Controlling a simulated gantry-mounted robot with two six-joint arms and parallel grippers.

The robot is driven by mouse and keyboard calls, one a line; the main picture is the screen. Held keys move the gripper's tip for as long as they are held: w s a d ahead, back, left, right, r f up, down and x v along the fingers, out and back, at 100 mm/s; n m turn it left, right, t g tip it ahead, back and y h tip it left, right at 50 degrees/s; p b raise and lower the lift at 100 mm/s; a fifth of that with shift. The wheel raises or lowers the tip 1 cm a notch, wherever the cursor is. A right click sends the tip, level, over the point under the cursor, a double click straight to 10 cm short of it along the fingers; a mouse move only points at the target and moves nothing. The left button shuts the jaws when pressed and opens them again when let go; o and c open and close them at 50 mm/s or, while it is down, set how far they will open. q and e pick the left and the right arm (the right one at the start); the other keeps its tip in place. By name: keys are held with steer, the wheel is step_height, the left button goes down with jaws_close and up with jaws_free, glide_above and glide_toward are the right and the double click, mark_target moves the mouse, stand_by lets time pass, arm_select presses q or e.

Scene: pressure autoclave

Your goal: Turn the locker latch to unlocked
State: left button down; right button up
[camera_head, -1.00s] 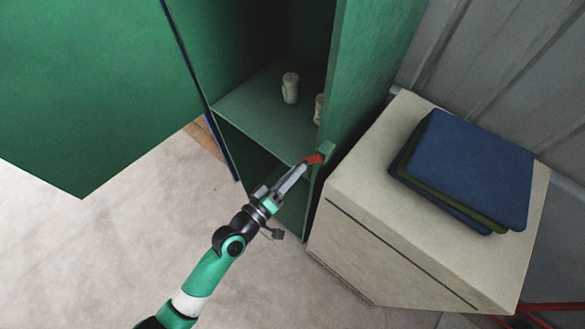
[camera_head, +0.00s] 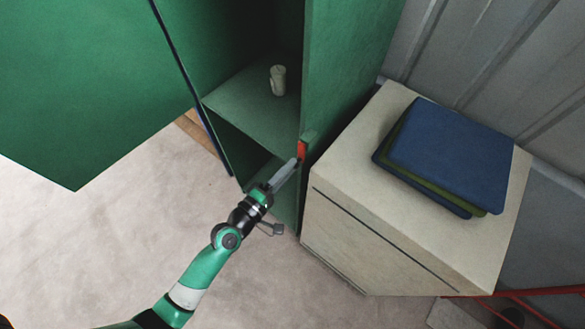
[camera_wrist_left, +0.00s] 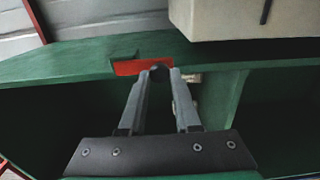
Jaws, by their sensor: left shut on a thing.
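The red latch (camera_head: 302,150) sits at the front edge of the green locker's right side wall. In the head view it stands nearly upright, along that edge. In the left wrist view the latch (camera_wrist_left: 130,67) is a red bar lying along the green edge, with its right end at my fingertips. My left gripper (camera_head: 297,163) is shut on the latch's end, and its fingers partly hide that end. The fingertips also show in the left wrist view (camera_wrist_left: 159,75). My right gripper is in neither view.
The green locker door (camera_head: 85,90) stands open at the left. A pale canister (camera_head: 278,80) stands on the locker shelf (camera_head: 250,110). Right of the locker is a beige cabinet (camera_head: 340,200) bearing folded blue and green cloths (camera_head: 450,150). The floor in front is clear.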

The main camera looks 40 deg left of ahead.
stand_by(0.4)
arm_select(q)
steer(key=c, duration=0.6)
jaws_free()
steer(key=shift+c, duration=0.2)
steer(key=s+b, duration=0.3)
steer(key=s, duration=0.8)
steer(key=shift+s, duration=0.3)
steer(key=shift+d, duration=0.15)
